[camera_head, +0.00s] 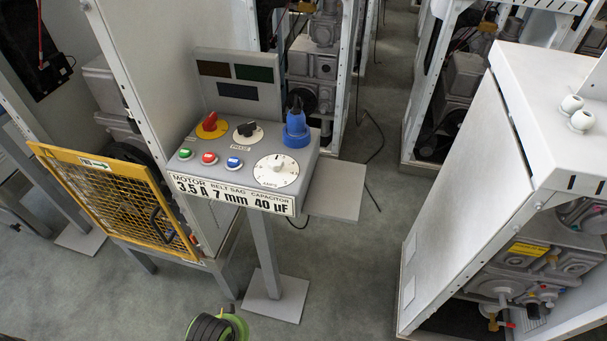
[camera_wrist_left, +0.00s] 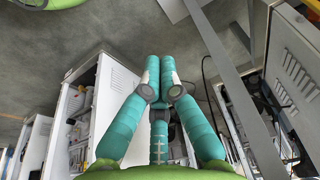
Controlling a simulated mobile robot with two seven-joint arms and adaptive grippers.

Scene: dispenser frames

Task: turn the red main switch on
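The red main switch (camera_head: 210,121) is a red knob on a round yellow plate, at the upper left of the grey control box (camera_head: 313,155) in the head view. Its on or off position cannot be told. My left gripper (camera_wrist_left: 160,62) shows in the left wrist view with its teal fingers drawn together at the tips. Nothing is visible between them. The switch and box cannot be made out in the left wrist view. No gripper fingers show in the head view, only a green and black part of me at the bottom edge. My right gripper is not seen.
A black knob (camera_head: 247,130), a blue plug (camera_head: 296,130), a white dial (camera_head: 273,170) and coloured buttons (camera_head: 209,158) share the box. A yellow mesh guard (camera_head: 115,165) stands left, a white cabinet (camera_head: 455,190) right. The floor between is largely clear.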

